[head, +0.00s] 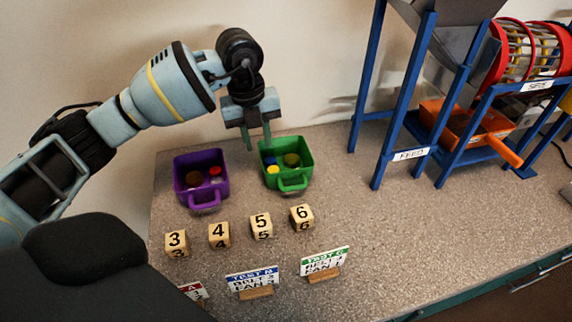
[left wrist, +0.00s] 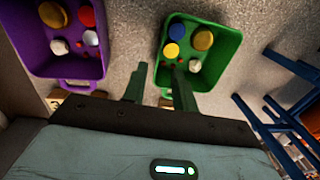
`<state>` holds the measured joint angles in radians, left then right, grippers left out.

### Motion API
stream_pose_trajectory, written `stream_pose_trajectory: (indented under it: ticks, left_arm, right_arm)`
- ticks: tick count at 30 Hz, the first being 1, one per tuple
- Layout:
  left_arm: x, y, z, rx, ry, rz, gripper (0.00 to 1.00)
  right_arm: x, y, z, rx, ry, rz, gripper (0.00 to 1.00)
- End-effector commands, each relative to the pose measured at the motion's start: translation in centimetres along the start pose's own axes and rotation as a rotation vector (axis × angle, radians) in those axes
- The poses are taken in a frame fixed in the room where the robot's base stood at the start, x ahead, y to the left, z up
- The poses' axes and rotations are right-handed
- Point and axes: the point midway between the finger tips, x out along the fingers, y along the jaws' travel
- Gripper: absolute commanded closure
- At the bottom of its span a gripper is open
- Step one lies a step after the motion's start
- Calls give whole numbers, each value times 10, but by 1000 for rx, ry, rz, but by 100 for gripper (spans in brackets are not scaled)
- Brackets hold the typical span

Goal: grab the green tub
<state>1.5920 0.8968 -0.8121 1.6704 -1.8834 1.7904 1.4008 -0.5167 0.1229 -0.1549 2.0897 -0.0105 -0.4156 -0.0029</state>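The green tub (head: 307,163) stands on the bench with a handle at its front and several coloured round pieces inside. It also shows in the left wrist view (left wrist: 233,48). My left gripper (head: 256,139) is at the tub's back left corner, fingers pointing down and apart. In the left wrist view, the fingers (left wrist: 159,68) appear on either side of the tub's left wall, with a gap between them. I cannot tell whether they touch the wall or how far down they reach. My right gripper is not in view.
A purple tub (head: 181,178) with pieces inside stands close on the left. Number blocks (head: 262,226) and label cards (head: 324,263) stand in front. A blue-framed feeder (head: 397,108) with an orange tray (head: 470,131) stands at right. The bench right of the green tub is clear.

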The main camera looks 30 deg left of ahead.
Motion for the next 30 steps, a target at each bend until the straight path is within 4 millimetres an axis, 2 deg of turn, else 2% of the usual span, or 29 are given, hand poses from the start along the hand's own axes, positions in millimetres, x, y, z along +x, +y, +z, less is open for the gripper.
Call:
stream_pose_trajectory:
  ticks: [4, 11, 14, 23, 30]
  left_arm:
    - [17, 1, -1, 0, 3, 3, 72]
    - [22, 1, -1, 0, 1, 2, 72]
    - [30, 2, -1, 0, 2, 4, 72]
    - [69, 3, -2, 0, 2, 3, 72]
    - [72, 2, -2, 0, 0, 2, 72]
  right_arm:
    - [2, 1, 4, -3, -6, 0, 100]
    - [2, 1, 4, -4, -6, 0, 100]
    - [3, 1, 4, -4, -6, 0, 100]
    - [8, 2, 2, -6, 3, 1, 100]
    - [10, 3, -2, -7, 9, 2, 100]
